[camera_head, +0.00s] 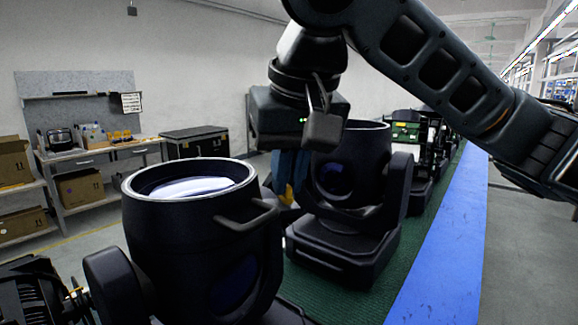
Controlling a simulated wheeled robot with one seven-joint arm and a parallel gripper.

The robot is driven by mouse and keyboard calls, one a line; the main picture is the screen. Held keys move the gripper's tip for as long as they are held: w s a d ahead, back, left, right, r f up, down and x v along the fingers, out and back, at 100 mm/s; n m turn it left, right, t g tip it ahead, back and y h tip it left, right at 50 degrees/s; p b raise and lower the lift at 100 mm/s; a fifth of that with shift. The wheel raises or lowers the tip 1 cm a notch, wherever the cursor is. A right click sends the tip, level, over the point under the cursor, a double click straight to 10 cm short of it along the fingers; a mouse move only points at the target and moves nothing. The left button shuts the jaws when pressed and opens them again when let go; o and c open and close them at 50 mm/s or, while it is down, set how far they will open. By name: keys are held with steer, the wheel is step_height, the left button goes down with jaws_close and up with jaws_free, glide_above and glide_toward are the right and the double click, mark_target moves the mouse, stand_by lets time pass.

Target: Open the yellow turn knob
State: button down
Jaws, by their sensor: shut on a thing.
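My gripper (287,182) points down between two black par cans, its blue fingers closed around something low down. A bit of yellow, the turn knob (286,197), shows at the fingertips; the rest is hidden by the fingers and the near can. The near par can (190,235) stands in front at left, with an open round top and a side handle (250,215). A second par can (350,180) stands on its base just right of my gripper. How far the knob is turned cannot be seen.
More fixtures (425,135) stand farther along the green conveyor mat (405,275), edged by a blue strip (450,230). A workbench (100,155) with boxes and a black case (195,142) stand along the back wall. The floor at right is clear.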

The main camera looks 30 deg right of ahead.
steer(key=shift+m, duration=0.4)
steer(key=c, duration=1.2)
jaws_free()
steer(key=shift+v, duration=3.85)
steer(key=shift+w+a, duration=0.1)
